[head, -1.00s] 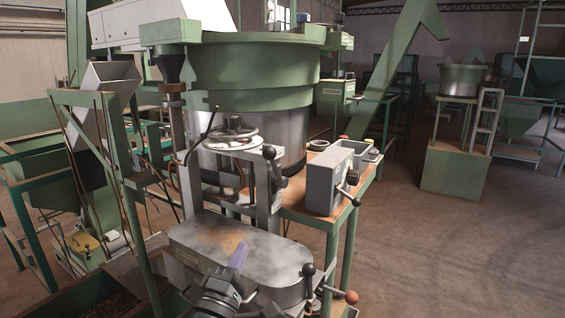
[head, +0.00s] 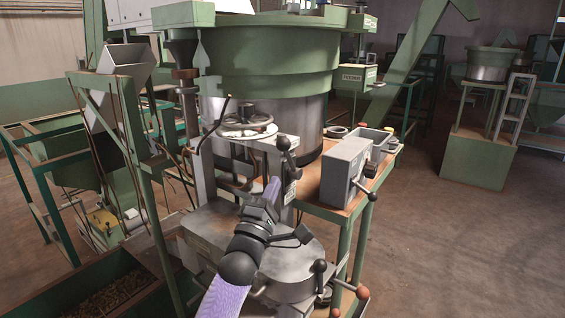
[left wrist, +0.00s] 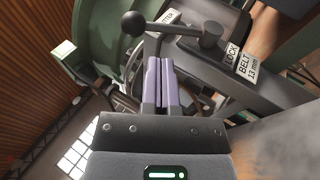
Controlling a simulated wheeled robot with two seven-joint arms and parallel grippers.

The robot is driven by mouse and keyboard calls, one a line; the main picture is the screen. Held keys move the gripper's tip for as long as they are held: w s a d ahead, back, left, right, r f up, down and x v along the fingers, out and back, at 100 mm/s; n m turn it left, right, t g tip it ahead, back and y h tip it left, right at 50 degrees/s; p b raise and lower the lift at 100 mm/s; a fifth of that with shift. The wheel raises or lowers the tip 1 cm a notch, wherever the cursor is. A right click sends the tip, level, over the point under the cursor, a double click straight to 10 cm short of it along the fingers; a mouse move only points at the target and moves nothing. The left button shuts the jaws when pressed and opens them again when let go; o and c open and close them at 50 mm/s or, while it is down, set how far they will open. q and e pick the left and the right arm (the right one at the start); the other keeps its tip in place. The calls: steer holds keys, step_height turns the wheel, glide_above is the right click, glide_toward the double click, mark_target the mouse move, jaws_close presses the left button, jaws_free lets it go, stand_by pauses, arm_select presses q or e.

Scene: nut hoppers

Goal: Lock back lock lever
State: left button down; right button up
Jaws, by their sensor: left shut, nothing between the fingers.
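The back lock lever (head: 284,143) is a dark lever with ball ends on the grey column behind the round-ended metal housing. In the left wrist view, its black ball (left wrist: 133,23) and rod cross just beyond my fingertips, with a round hub to the right. My left gripper (head: 273,186) has purple fingers and reaches over the housing, close below the lever. In the left wrist view, its fingers (left wrist: 162,62) are together and empty. I cannot tell whether they touch the rod. My right gripper is out of view.
The metal housing (head: 205,232) lies under my left arm, with another ball-ended lever (head: 320,267) at its front right. A grey box with a handle (head: 345,172) stands on the bench to the right. A handwheel (head: 246,126) is behind left.

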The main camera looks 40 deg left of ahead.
mark_target(289, 157)
arm_select(q)
steer(key=x, duration=0.5)
steer(key=shift+w+a+r+p, duration=0.15)
steer(key=shift+w+p, duration=0.15)
steer(key=shift+w, duration=0.05)
